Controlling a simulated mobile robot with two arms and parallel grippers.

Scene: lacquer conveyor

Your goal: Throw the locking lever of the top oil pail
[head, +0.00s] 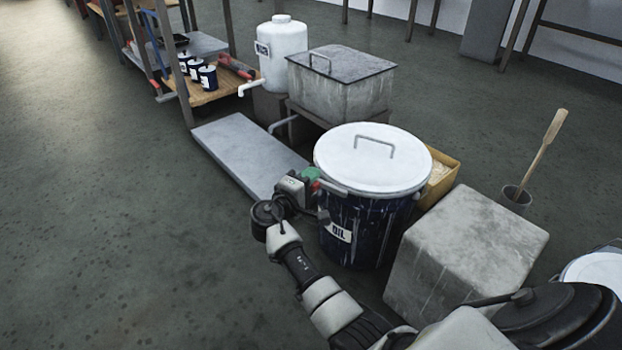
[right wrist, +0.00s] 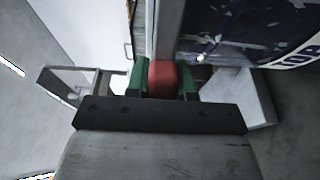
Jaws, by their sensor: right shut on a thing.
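The oil pail (head: 365,235) is a dark blue drum with white drips, an "OIL" label and a white lid (head: 350,150) with a wire handle. It stands upright in the middle of the head view. The locking lever (head: 333,188) is a grey bar at the left of the lid's rim, with a red grip. My right gripper (head: 313,181) is beside the pail's left side, its green finger pads shut on the red grip. In the right wrist view the red grip (right wrist: 162,77) sits between the pads, with the grey bar running up from it. My left gripper is not seen.
A rough grey block (head: 465,250) stands right of the pail, and a yellow box (head: 440,178) behind it. A lidded grey tank (head: 340,85) and a white jug (head: 282,55) stand behind. A low grey slab (head: 245,155) lies left. The floor at left is clear.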

